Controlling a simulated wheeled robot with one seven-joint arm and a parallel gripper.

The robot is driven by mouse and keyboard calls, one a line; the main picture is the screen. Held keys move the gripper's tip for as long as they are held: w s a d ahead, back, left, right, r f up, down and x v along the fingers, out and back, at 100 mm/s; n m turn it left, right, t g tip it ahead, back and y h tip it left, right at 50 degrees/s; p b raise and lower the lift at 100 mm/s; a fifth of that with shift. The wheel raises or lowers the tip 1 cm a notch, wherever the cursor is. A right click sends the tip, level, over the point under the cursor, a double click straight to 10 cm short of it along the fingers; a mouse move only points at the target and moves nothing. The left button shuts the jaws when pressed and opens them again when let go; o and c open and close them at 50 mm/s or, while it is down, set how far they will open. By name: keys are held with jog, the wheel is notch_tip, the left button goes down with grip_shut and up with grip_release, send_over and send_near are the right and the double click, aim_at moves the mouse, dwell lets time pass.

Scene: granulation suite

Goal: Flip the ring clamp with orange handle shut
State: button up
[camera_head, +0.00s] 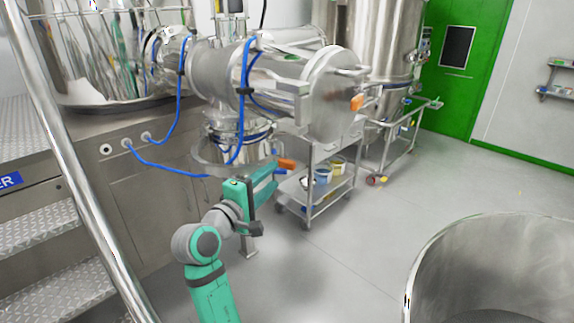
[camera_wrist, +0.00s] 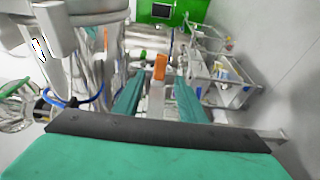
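The orange handle (camera_head: 286,164) of the ring clamp stands just beyond my fingertips in the head view. The clamp's metal ring (camera_head: 198,160) seems to show to its left, below the steel vessel; its joint is partly hidden by my arm. My gripper (camera_head: 271,179) reaches toward the handle from the front left. In the wrist view the orange handle (camera_wrist: 160,66) stands upright in the gap between the two teal fingers of my gripper (camera_wrist: 160,77), near their tips. The fingers are apart, and I cannot tell whether either touches the handle.
A second orange handle (camera_head: 357,102) sits on the large steel cylinder (camera_head: 330,100). Blue hoses (camera_head: 165,168) hang left of my arm. A wheeled cart (camera_head: 325,197) with small containers stands right of the clamp handle. A steel drum (camera_head: 490,275) fills the lower right; floor between is clear.

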aim_at(285, 166)
jog(key=x, duration=0.8)
jog(key=shift+w+d, duration=0.25)
jog(key=shift+d, duration=0.05)
grip_shut()
